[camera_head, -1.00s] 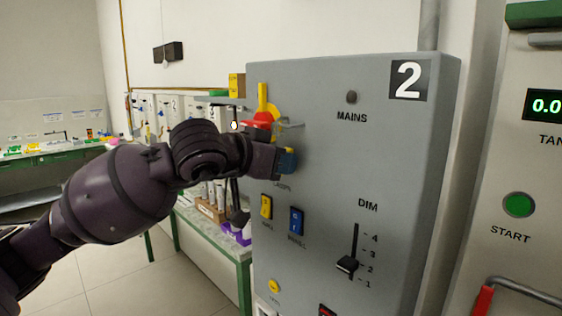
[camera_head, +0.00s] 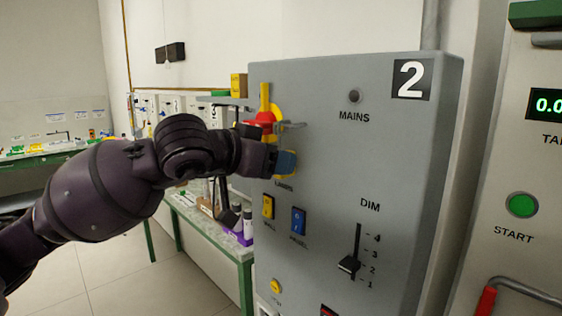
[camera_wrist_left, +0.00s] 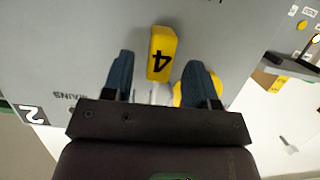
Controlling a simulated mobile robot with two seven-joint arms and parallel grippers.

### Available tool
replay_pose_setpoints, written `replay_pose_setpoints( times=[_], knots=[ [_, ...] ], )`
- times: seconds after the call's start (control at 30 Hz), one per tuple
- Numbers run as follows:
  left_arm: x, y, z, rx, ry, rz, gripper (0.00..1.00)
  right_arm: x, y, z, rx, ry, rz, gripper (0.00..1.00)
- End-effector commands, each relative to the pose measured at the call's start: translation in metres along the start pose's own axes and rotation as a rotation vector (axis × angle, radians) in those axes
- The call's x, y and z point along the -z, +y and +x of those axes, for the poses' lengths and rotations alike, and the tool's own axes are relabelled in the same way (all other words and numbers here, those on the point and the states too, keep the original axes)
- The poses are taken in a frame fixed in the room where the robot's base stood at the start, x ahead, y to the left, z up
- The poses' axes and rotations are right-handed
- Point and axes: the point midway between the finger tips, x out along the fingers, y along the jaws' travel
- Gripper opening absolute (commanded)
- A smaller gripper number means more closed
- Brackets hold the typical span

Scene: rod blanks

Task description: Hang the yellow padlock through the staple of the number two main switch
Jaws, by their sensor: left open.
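A yellow block with a dark 4, which looks like the padlock (camera_wrist_left: 162,54), shows just beyond and between my left fingertips in the left wrist view. Pale metal at its near end may be its shackle or the staple; I cannot tell how they engage. The main switch, with a red handle (camera_head: 262,117) and yellow plate, is on the upper left of the grey panel marked 2. The grey staple (camera_head: 291,126) sticks out beside it. My left gripper (camera_head: 286,162) is open just below the staple, its blue fingers (camera_wrist_left: 160,80) apart around the block's near end. In the head view they mostly hide the padlock.
The grey panel (camera_head: 330,190) carries a yellow switch (camera_head: 268,207), a blue switch (camera_head: 298,221) and a dimmer slider (camera_head: 348,264) below my gripper. A green-edged bench (camera_head: 215,240) stands behind at left. A panel with a green start button (camera_head: 521,204) is at right.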

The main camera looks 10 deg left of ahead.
Motion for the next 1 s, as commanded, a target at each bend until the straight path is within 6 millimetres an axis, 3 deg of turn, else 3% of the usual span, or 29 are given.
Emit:
replay_pose_setpoints(
  times=[0.3, 0.5, 1.0],
  knots=[
    [-0.001, -0.001, -0.053, 0.003, -0.001, 0.002, 0.53, -0.010, -0.001, 0.002, 0.000, -0.011, 0.001, 0.39],
    [0.000, -0.001, -0.075, 0.002, 0.001, 0.002, 0.53, -0.018, -0.001, 0.000, -0.002, -0.026, 0.003, 0.39],
    [0.000, 0.000, -0.085, 0.000, 0.000, 0.001, 0.53, -0.015, 0.000, 0.001, -0.002, -0.018, 0.001, 0.39]
  ],
)
